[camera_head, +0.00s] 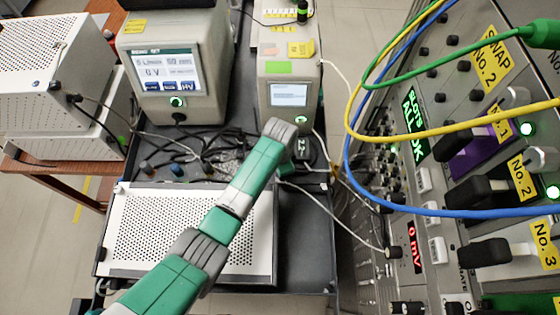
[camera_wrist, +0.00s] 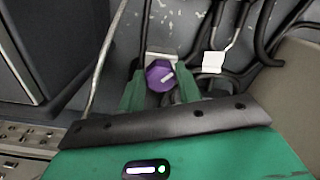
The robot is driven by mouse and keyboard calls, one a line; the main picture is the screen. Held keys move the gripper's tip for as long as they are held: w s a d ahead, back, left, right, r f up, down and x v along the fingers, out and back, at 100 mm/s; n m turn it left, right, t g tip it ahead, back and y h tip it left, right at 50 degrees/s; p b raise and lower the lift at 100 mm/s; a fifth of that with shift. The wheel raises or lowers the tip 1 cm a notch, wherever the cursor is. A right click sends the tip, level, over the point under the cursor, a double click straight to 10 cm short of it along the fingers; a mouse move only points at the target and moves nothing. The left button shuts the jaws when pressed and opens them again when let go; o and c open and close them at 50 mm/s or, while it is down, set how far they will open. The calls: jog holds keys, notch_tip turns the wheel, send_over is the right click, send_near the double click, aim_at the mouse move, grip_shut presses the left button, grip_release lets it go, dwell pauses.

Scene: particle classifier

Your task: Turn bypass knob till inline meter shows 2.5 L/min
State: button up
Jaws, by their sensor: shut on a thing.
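The purple bypass knob (camera_wrist: 160,75) with a white mark on its face is in the middle of the wrist view. My gripper (camera_wrist: 160,92) has its green fingers on both sides of the knob and is shut on it. The small black inline meter (camera_head: 303,146) sits just right of my arm's end. Its tilted digits look like 2.2, but they are too small to read surely.
Two instruments with lit screens, a larger one (camera_head: 168,72) and a smaller one (camera_head: 290,93), stand behind. A perforated white box (camera_head: 155,225) lies under my arm. Cables (camera_head: 205,150) run close around the knob. A rack panel (camera_head: 440,150) with yellow, green and blue cables fills the right.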

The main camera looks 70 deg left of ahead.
jog(key=shift+m, duration=0.4)
jog(key=o, duration=1)
notch_tip(320, 180, up, 8)
jog(key=shift+f+p, duration=0.1)
jog(key=shift+p, duration=0.85)
notch_tip(320, 180, down, 8)
jog(key=shift+f+b, duration=0.1)
jog(key=shift+b, duration=0.8)
jog(key=shift+n, duration=0.5)
